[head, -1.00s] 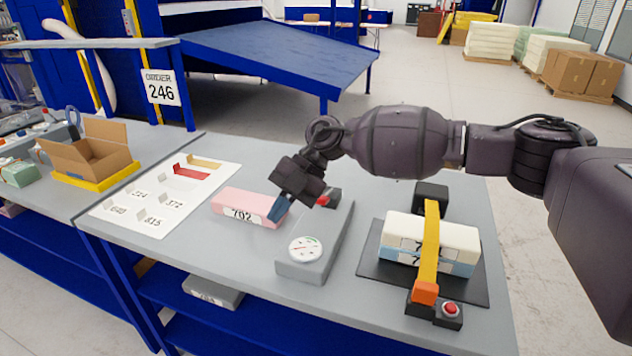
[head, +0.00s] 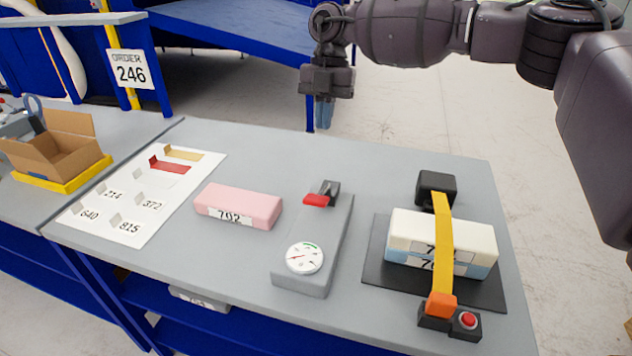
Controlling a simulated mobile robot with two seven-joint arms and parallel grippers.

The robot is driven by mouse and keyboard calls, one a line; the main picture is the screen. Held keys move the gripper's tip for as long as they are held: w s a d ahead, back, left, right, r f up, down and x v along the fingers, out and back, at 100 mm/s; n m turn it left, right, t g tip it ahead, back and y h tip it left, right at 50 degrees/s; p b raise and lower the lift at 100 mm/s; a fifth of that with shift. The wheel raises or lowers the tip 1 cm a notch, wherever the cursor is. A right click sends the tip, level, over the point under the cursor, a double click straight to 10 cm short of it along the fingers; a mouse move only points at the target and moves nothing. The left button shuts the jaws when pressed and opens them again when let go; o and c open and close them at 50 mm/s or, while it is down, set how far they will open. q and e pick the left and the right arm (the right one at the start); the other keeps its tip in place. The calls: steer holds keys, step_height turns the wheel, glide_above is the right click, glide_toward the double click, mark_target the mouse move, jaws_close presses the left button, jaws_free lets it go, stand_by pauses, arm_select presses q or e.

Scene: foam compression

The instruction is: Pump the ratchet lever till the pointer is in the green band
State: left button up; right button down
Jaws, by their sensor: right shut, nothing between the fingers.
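A grey box carries a round white gauge (head: 304,257) with a green band along its upper right. Its thin red pointer looks turned to the left, outside the green. A red-tipped black lever (head: 319,198) stands at the box's far end. To the right, a yellow strap (head: 443,240) runs over a cream-and-blue foam stack (head: 406,241). An orange part (head: 441,304) sits at the strap's near end, beside a red button (head: 467,320). My right gripper (head: 324,116) is shut and empty, pointing down beyond the lever and apart from it. My left gripper is out of view.
A pink foam block (head: 238,203) lies left of the gauge box. A white order sheet (head: 118,228) and an open cardboard box (head: 62,150) are farther left. A black block (head: 436,186) stands behind the stack. The table between gauge box and stack is clear.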

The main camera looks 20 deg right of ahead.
mark_target(315, 197)
steer(key=p+x, duration=0.1)
steer(key=x, duration=1.2)
steer(key=shift+a+f, duration=0.15)
steer(key=shift+f, duration=0.25)
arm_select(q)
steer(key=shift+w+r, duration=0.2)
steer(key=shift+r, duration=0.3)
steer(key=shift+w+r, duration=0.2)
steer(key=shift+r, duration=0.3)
arm_select(e)
steer(key=shift+f, duration=0.15)
arm_select(q)
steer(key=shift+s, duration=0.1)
steer(key=shift+p, duration=0.3)
